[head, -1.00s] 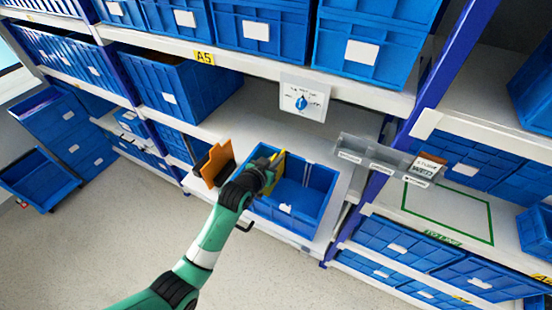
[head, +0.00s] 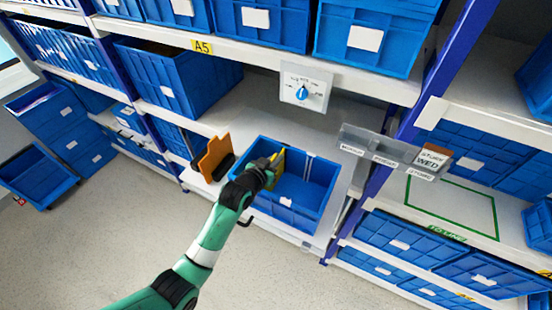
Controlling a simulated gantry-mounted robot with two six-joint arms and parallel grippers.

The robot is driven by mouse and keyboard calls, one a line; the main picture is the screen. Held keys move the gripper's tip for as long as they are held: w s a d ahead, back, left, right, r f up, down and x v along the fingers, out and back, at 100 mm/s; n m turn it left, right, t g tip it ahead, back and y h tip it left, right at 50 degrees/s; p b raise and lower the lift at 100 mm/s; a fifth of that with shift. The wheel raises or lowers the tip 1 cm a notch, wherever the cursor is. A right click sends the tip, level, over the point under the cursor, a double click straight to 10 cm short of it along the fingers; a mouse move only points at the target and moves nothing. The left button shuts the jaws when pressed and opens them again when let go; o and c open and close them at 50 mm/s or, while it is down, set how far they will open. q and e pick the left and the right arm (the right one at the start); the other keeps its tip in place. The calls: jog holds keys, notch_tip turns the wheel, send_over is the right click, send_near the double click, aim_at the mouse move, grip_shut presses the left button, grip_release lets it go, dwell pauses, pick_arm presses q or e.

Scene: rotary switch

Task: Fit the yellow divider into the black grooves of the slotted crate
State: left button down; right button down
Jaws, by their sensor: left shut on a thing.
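The blue slotted crate (head: 318,196) stands on the shelf in the middle of the head view. My left gripper (head: 268,170) is over the crate's left part, shut on the yellow divider (head: 278,165). The divider stands roughly upright, partly inside the crate; the gripper hides much of it. Pale slot strips show on the crate's far wall. I cannot tell whether the divider's edges sit in the black grooves. My right gripper is not in view.
An orange panel in a black holder (head: 215,155) stands just left of the crate. A rotary switch (head: 302,92) is on the shelf edge behind. A clear label rail (head: 385,150) is at the right. A green-outlined shelf area (head: 450,208) is empty.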

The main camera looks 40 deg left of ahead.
pick_arm(q)
jog(key=c, duration=0.9)
grip_release()
jog(key=p+v, duration=0.2)
jog(key=v, duration=0.9)
jog(key=shift+s+r, duration=0.25)
